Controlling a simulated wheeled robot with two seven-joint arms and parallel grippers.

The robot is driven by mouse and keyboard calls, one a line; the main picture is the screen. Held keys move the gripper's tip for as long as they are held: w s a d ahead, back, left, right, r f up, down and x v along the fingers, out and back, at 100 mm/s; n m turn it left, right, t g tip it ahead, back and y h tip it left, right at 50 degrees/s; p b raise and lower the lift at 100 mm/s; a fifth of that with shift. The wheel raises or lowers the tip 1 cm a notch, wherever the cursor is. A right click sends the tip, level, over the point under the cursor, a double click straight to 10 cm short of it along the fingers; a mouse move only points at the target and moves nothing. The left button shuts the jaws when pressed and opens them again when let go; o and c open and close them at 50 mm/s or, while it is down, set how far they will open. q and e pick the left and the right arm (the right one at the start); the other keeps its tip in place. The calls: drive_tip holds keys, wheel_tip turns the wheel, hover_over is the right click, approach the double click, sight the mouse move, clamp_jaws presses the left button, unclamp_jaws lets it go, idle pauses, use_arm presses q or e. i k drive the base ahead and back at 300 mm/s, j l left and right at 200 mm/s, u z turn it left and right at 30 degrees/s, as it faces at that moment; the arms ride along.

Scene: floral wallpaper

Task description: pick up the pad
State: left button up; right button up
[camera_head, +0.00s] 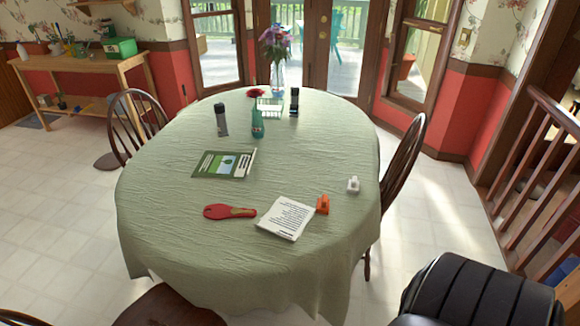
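A white pad with lines of printed text (286,218) lies flat on the green-clothed table (180,225), near its front right part. Its left edge is close to the handle of a red paddle-shaped thing (228,211). A small orange object (322,204) stands just off its right edge. A green and white booklet or pad (224,164) lies flat farther back, left of the table's middle; I cannot tell from here whether it is also a pad. Neither of my grippers shows in the head view.
A small white object (353,185) stands near the right edge. Chairs (404,160) (137,117) flank the table. The cloth's front left is clear.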

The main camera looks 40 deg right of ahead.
sight(323, 207)
drive_tip(key=l+u, duration=0.25)
drive_tip(key=l, duration=0.25)
drive_tip(key=k+l+u, duration=0.2)
drive_tip(key=l, duration=0.3)
drive_tip(key=l+u, duration=0.25)
drive_tip(key=l, duration=0.25)
drive_tip(key=k+l+u, duration=0.25)
drive_tip(key=l, duration=0.2)
drive_tip(key=i+l, duration=0.05)
drive_tip(key=i, duration=0.05)
